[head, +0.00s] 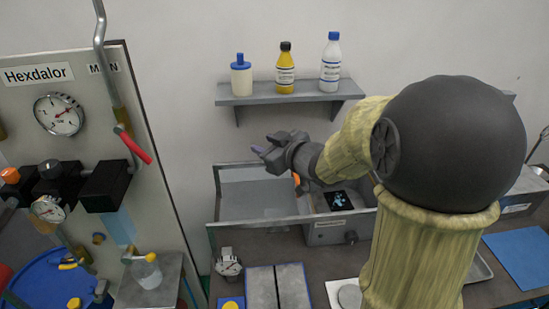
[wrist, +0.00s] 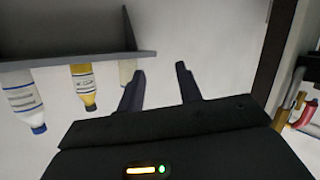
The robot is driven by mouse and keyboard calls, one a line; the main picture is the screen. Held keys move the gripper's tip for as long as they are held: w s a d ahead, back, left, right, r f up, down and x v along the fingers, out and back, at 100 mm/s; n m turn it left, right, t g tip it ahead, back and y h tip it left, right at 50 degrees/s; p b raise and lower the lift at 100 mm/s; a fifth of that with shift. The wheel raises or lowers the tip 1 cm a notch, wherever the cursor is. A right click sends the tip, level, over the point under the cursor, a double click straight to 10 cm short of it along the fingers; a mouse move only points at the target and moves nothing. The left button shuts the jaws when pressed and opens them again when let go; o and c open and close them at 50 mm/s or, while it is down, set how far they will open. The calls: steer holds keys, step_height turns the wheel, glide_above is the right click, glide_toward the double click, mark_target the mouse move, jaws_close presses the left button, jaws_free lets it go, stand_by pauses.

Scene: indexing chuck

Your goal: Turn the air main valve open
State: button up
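The air main valve has a red lever handle (head: 135,147) on the grey panel, slanting down and right from the lower end of a metal pipe (head: 108,60). A label beside the pipe is partly covered by it. The red handle also shows at the right edge of the wrist view (wrist: 306,116), beside the brassy pipe end. My gripper (head: 262,149) is up in the air, well to the right of the handle and below the wall shelf. In the wrist view its two dark fingers (wrist: 158,80) stand apart with nothing between them.
A shelf (head: 290,93) with three bottles is on the wall above my gripper. The panel (head: 80,75) carries gauges and black boxes. Below are a grey open-topped enclosure (head: 255,198), a workbench and a small stand (head: 150,290) with a bottle. Open air lies between gripper and panel.

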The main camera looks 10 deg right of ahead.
steer(key=f, duration=0.1)
steer(key=d+m+h, duration=0.1)
steer(key=f+h, duration=0.1)
steer(key=shift+s+d+f, duration=0.3)
steer(key=shift+d+f, duration=0.05)
steer(key=shift+c, duration=0.2)
jaws_close()
steer(key=s+a+r+n+g+y+p, duration=0.35)
steer(key=a+r+n+y, duration=0.45)
steer(key=r+n, duration=0.65)
steer(key=s+a+r+n+g+p, duration=0.1)
steer(key=s+a+n+g+p, duration=0.1)
steer(key=n, duration=0.4)
steer(key=s+a+r+n+g+h+p, duration=0.1)
steer(key=s+a+r+n+g+p, duration=0.1)
steer(key=s+n+g, duration=0.2)
steer(key=s+n, duration=0.2)
steer(key=shift+s+a+r, duration=0.25)
steer(key=shift+s+a, duration=0.1)
steer(key=shift+s, duration=0.05)
steer(key=shift+n, duration=0.25)
